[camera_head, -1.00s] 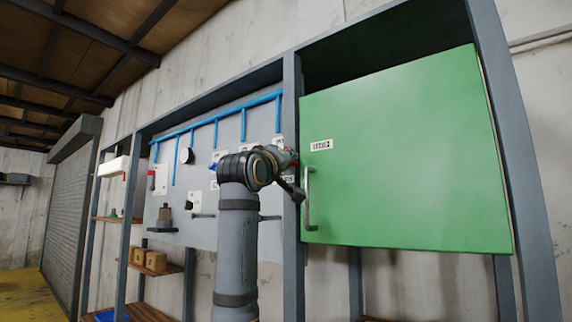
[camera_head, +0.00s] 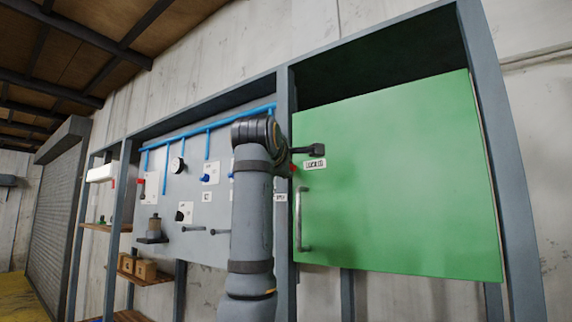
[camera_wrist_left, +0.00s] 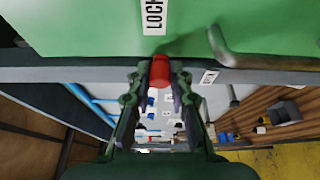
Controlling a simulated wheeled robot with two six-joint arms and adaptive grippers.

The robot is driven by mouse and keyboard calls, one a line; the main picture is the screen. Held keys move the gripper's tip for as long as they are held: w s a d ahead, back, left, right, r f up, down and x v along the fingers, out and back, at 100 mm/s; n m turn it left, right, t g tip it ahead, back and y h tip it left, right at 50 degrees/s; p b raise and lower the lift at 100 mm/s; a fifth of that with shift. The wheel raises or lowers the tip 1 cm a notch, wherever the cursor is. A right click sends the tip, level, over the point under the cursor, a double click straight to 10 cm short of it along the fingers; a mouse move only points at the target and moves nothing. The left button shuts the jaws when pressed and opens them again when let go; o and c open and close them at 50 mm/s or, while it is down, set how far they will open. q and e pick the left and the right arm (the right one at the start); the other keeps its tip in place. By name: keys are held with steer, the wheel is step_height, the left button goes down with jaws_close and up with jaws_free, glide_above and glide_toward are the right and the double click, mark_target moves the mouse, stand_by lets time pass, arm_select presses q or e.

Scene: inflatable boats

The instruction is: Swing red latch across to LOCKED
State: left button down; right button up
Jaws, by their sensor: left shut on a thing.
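The red latch (camera_wrist_left: 160,72) sits between the two fingers of my left gripper (camera_wrist_left: 158,85) in the left wrist view, and the gripper is shut on it. In the head view a small red part of the latch (camera_head: 293,168) shows at the post beside the green door's left edge, with the gripper mostly hidden behind my arm. The green door (camera_head: 400,190) is closed against its frame. The white LOCKED label (camera_head: 315,165) is on the door just right of the red part; it also shows at the top of the left wrist view (camera_wrist_left: 154,15). My right gripper is not in view.
A metal door handle (camera_head: 299,220) stands out below the label. Left of the post (camera_head: 285,100), a grey panel (camera_head: 190,235) carries blue pipes (camera_head: 208,130), a gauge (camera_head: 177,165) and knobs. Wooden shelves with boxes (camera_head: 145,270) are farther left.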

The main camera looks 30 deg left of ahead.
arm_select(q)
steer(key=shift+r+n+g+p, duration=0.2)
steer(key=shift+n+g+p, duration=0.25)
steer(key=shift+n, duration=0.35)
steer(key=shift+h, duration=0.3)
steer(key=c, duration=1.3)
jaws_free()
steer(key=shift+o, duration=0.5)
steer(key=shift+w+a, duration=0.1)
steer(key=shift+a, duration=0.05)
steer(key=shift+r, duration=0.1)
steer(key=v, duration=1.2)
steer(key=shift+w, duration=0.1)
